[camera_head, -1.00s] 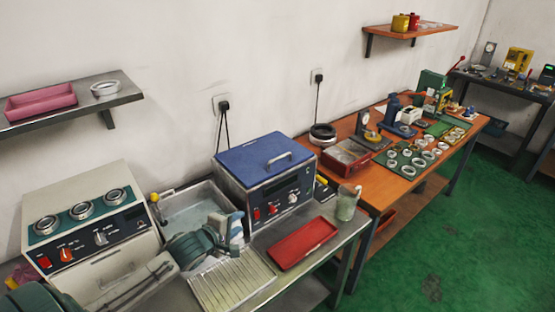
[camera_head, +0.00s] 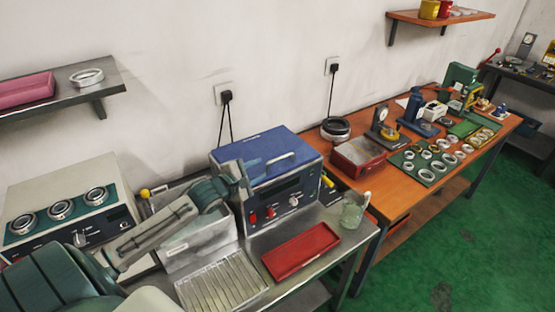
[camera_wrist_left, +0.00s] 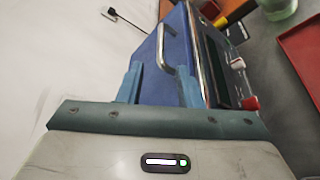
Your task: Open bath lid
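The bath (camera_head: 285,195) is a metal box with a dark front panel, red switches and a knob. Its blue lid (camera_head: 255,150) lies flat and closed on top, with a metal bar handle (camera_head: 281,161). My left gripper (camera_head: 244,178) is beside the bath's left side, close to the lid. In the left wrist view its two blue-grey fingers (camera_wrist_left: 159,85) stand apart, pointing toward the blue lid (camera_wrist_left: 178,25). The handle (camera_wrist_left: 166,45) shows ahead, between and beyond the fingertips, with nothing gripped. My right gripper is not in view.
A ribbed drain tray (camera_head: 222,288), red tray (camera_head: 300,250) and glass beaker (camera_head: 353,212) are in front and right. A dial unit (camera_head: 65,205) stands at the left.

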